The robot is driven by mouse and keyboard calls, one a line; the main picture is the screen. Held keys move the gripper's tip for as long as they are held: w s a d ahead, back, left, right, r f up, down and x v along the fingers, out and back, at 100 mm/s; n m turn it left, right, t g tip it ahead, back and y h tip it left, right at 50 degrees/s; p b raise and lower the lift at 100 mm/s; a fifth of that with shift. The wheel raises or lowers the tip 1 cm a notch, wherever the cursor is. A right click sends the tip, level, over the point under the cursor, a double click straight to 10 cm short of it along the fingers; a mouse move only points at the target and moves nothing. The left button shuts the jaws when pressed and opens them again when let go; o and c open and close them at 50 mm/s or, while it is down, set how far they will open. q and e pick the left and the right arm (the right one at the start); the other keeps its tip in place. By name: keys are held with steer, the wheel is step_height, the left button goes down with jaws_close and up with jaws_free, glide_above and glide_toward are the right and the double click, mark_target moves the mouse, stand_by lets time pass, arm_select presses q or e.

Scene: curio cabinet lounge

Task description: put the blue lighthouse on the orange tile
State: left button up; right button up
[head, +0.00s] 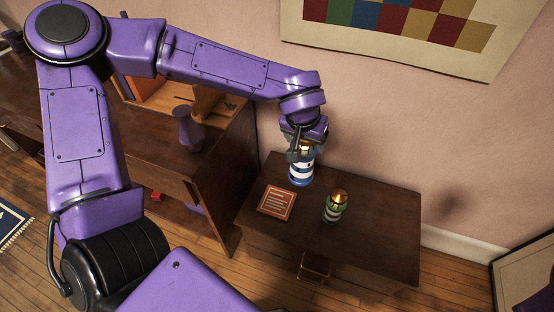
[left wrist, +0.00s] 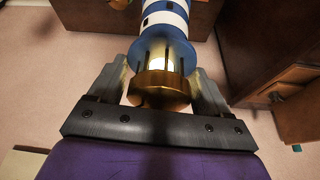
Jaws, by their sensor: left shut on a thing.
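The blue lighthouse (head: 301,172) has blue and white bands and a gold top. My left gripper (head: 302,152) is shut on its top from above. In the left wrist view the lighthouse (left wrist: 166,40) extends away between the two fingers, its gold cap near the palm. The orange tile (head: 277,202), a flat square with pale lines, lies on the small dark table (head: 375,220), in front of and left of the lighthouse. I cannot tell whether the lighthouse's base touches the tabletop. My right gripper is not in view.
A green-banded lighthouse with a gold top (head: 333,207) stands on the table right of the tile. A wooden cabinet (head: 215,170) with a purple vase (head: 187,128) stands left of the table. The table's right part is clear.

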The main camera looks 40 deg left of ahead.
arm_select(q)
steer(key=w+a+f+n+y+b, duration=0.1)
steer(key=a+f+n+b, duration=0.2)
steer(key=f+b, duration=0.8)
steer(key=w+a+f+n+y+b, duration=0.1)
steer(key=a+f+b, duration=0.6)
steer(key=f, duration=1.1)
steer(key=w+n+b, duration=0.1)
steer(key=b, duration=0.2)
steer(key=shift+a+f+n+g+b, duration=0.2)
steer(key=shift+n+g+b, duration=0.1)
steer(key=shift+n+b, duration=0.1)
steer(key=o, duration=1.7)
steer(key=shift+f, duration=0.1)
steer(key=p+v, duration=0.4)
steer(key=v, duration=0.8)
steer(key=shift+p, duration=0.3)
